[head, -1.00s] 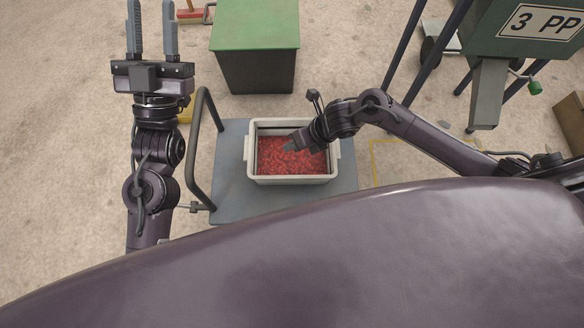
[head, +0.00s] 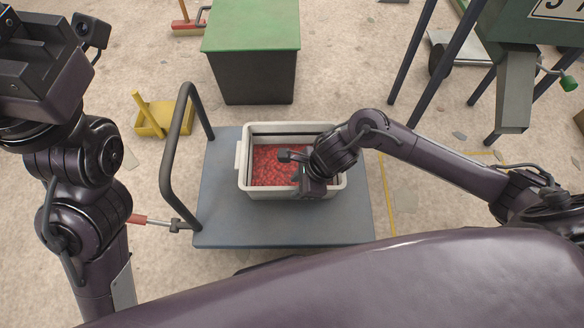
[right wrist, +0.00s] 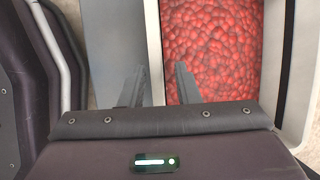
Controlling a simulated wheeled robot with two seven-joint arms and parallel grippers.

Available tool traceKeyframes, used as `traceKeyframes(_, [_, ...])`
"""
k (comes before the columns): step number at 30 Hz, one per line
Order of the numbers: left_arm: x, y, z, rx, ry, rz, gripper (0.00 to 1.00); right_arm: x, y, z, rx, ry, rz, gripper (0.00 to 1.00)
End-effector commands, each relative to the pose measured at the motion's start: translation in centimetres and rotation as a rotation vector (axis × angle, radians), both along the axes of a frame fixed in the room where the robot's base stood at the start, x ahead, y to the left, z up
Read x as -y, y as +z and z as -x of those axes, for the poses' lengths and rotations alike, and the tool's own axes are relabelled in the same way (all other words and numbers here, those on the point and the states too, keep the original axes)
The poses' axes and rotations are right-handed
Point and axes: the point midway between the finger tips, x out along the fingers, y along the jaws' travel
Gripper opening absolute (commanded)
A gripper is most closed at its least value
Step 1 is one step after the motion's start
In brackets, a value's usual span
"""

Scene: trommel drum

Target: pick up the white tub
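The white tub (head: 265,193) holds red pellets (head: 270,165) and stands upright on a grey cart deck (head: 220,220). My right gripper (head: 312,188) points down at the tub's near wall, right of its middle. In the right wrist view, its two fingers (right wrist: 160,84) are apart, with the tub's white wall (right wrist: 154,40) between their lines. One finger lies over the pellet side and the other over the deck side. Contact with the wall cannot be made out. My left gripper's body (head: 40,60) shows at the upper left, but its fingers are outside the picture.
The cart's bar handle (head: 170,150) rises left of the tub. A green-topped dark box (head: 250,50) stands behind the cart, and a yellow dustpan (head: 160,118) lies behind the handle. A machine with a grey chute (head: 515,90) and dark legs stands at the back right.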

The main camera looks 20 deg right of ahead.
Motion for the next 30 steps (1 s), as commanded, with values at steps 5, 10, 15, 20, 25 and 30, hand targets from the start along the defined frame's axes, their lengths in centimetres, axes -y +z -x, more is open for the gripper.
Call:
traceKeyframes(5, [0.25, 0.26, 0.58, 0.031, -0.001, -0.003, 0.36, -0.67, -2.02, -0.38, 0.001, -0.001, 0.0, 0.29])
traceKeyframes(10, [0.29, 0.48, 0.58, 0.031, -0.001, -0.005, 0.36, -0.73, -2.03, -0.42, 0.0, -0.001, 0.001, 0.29])
traceKeyframes(15, [0.29, 0.47, 0.58, 0.03, -0.001, -0.004, 0.36, -0.72, -2.02, -0.42, 0.0, -0.001, 0.001, 0.19])
traceKeyframes(20, [0.28, 0.46, 0.58, 0.03, -0.001, -0.004, 0.36, -0.71, -2.01, -0.41, 0.0, -0.002, 0.001, 0.0])
traceKeyframes(25, [0.28, 0.46, 0.58, 0.029, -0.001, -0.005, 0.36, -0.71, -2.01, -0.41, 0.0, -0.002, 0.001, 0.0])
traceKeyframes(30, [0.29, 0.47, 0.58, 0.029, -0.001, -0.005, 0.36, -0.74, -1.87, -0.53, 0.004, -0.002, -0.001, 0.0])
